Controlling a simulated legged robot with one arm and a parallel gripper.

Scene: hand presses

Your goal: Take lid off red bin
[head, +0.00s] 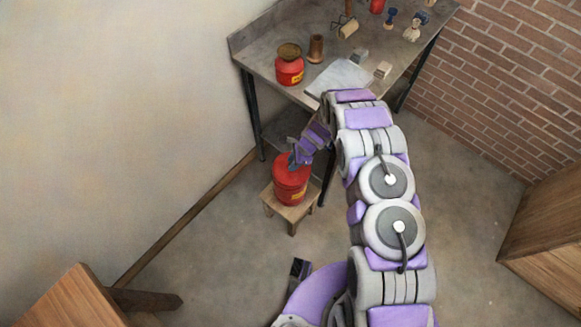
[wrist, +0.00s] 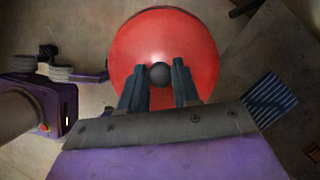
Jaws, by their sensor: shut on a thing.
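The red bin (head: 291,188) stands upright on a small wooden stool in the head view. Its red lid (wrist: 164,45) fills the upper middle of the wrist view, with a round dark knob (wrist: 159,74) at its centre. My gripper (wrist: 159,76) is above the lid with its two dark fingers on either side of the knob, shut on it. In the head view my gripper (head: 294,160) reaches the lid from above. The lid appears to sit on the bin; the fingers and arm hide part of its top, and I cannot see a gap beneath it.
The wooden stool (head: 290,213) stands beside a metal workbench (head: 255,47). On the bench are a red can (head: 289,70), a brown cylinder (head: 316,48), a pale flat sheet (head: 338,75) and several tools. A wooden cabinet (head: 545,225) is at right. The floor left of my arm is mostly clear.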

